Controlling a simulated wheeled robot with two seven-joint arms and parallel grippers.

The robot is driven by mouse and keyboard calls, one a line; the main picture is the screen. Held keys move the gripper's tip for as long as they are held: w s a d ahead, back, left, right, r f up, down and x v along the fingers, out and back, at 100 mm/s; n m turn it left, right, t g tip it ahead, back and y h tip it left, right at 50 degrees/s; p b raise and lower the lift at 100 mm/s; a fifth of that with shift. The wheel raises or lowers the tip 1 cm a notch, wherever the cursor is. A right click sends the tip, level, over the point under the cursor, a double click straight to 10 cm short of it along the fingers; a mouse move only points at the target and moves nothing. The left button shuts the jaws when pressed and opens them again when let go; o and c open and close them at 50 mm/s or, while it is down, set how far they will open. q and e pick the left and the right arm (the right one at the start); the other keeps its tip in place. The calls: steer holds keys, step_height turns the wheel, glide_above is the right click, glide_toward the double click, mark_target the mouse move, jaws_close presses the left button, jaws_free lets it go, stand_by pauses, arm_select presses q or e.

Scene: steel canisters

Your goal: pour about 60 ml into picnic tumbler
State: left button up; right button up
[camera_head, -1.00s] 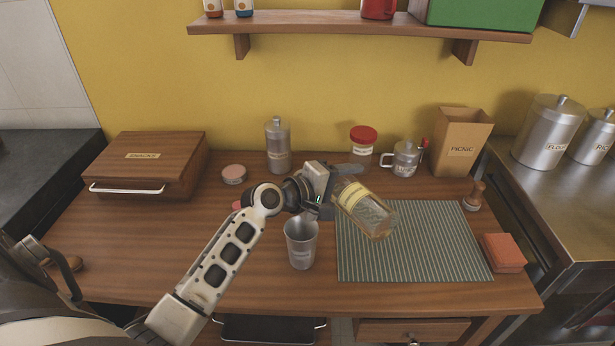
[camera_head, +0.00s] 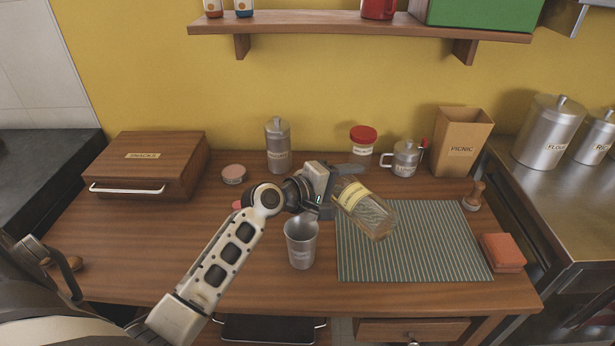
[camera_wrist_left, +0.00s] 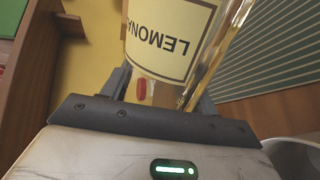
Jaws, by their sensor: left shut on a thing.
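The picnic tumbler (camera_head: 301,245) is a steel cup standing upright on the wooden table, left of the striped mat; its rim also shows at the lower right of the left wrist view (camera_wrist_left: 293,152). My left gripper (camera_head: 328,198) is shut on a clear bottle (camera_head: 363,209) with a cream label, which reads "LEMONA..." in the left wrist view (camera_wrist_left: 170,40). The bottle is tilted, its base end down to the right over the mat and its held end near the gripper. It is above and right of the tumbler. I cannot see liquid flowing. My right gripper is not in view.
The striped mat (camera_head: 420,255) lies right of the tumbler, with an orange sponge block (camera_head: 503,253) at its edge. Behind stand a steel canister (camera_head: 278,148), a red-lidded jar (camera_head: 362,145), a steel lidded pot (camera_head: 404,160) and a picnic bag (camera_head: 462,145). A snacks box (camera_head: 145,165) is at left.

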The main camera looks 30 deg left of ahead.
arm_select(q)
steer(key=m+b, duration=0.1)
steer(key=r+m+y+b, duration=0.1)
steer(key=shift+s+d+r+m+t, duration=0.15)
steer(key=shift+d+r+m+t, duration=0.05)
steer(key=shift+m+t, duration=0.1)
steer(key=shift+r, duration=0.25)
steer(key=shift+r+m+y, duration=0.1)
steer(key=shift+m+y, duration=0.2)
steer(key=shift+m, duration=0.1)
steer(key=shift+a+m+t, duration=0.25)
steer(key=shift+m+t, duration=0.05)
steer(key=shift+m, duration=0.2)
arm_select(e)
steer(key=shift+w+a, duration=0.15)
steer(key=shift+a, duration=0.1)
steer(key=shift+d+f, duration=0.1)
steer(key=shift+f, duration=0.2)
